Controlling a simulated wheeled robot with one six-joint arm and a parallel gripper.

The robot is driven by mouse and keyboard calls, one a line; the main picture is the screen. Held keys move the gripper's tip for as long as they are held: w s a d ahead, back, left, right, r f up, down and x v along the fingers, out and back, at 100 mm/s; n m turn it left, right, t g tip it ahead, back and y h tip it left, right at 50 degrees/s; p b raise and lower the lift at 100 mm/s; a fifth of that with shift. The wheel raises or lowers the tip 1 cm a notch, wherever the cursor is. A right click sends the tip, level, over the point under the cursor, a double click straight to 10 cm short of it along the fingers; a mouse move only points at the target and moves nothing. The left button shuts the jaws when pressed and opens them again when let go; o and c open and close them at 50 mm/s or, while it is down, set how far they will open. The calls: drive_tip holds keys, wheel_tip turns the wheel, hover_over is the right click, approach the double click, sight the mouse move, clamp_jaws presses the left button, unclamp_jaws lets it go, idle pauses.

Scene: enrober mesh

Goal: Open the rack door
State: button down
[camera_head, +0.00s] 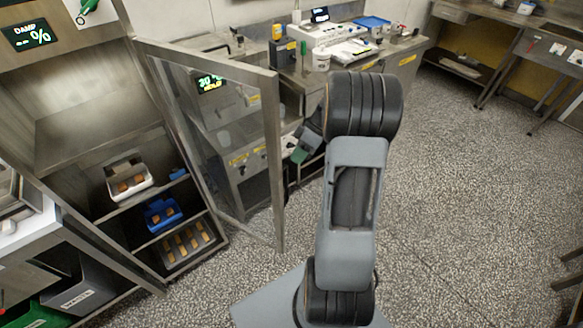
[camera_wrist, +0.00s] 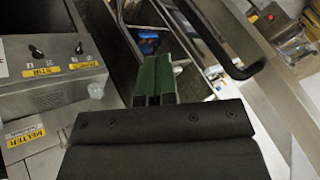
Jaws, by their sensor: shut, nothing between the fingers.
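The rack door (camera_head: 273,155) is a glass pane in a steel frame. In the head view it stands swung out from the rack (camera_head: 80,135), whose shelves show openly. My gripper (camera_head: 297,152) is just right of the door's free edge, partly visible beyond my arm. In the wrist view my gripper (camera_wrist: 154,78) has its green fingers shut with nothing between them. A black bar handle (camera_wrist: 237,68) on the steel door frame (camera_wrist: 250,40) lies to the right of the fingers, apart from them.
The rack holds a white tray (camera_head: 128,190), a blue tray (camera_head: 163,226) and a dark tray (camera_head: 188,256) with brown pieces. A counter with equipment (camera_head: 330,35) stands behind the door. A machine with knobs (camera_wrist: 50,65) is left of my gripper. Speckled floor (camera_head: 470,190) is clear at right.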

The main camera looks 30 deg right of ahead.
drive_tip(key=shift+s+a+f+p, duration=0.3)
drive_tip(key=shift+s+a, duration=0.4)
drive_tip(key=shift+a, duration=0.3)
drive_tip(key=shift+s+a+f+p, duration=0.25)
drive_tip(key=shift+s+a, duration=0.4)
drive_tip(key=shift+a, duration=0.35)
drive_tip(key=shift+f, duration=0.1)
